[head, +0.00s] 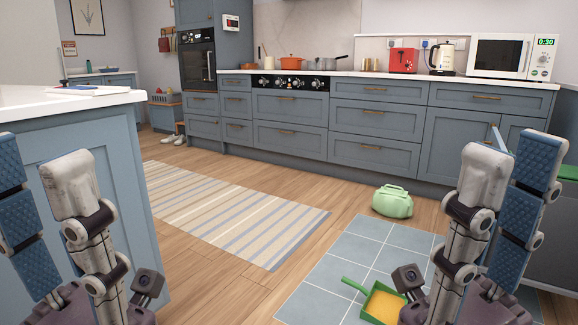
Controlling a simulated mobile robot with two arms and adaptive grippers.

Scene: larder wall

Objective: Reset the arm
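My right arm is folded at the right of the head view, with its forearm pointing down. My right gripper (438,308) is at its low end by the bottom edge, and its fingers cannot be made out. My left arm is folded the same way at the left. The end of my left gripper (112,306) is also low at the bottom edge, with its fingers hidden or cut off. I see nothing held in either gripper, but I cannot tell if they are open or shut.
A white-topped counter (60,97) stands close at the left. A green dustpan (383,303) with yellow contents and a pale green bag-like thing (392,202) are on the floor. A striped rug (235,213) lies ahead. Cabinets (290,107) line the back; the floor between is mostly clear.

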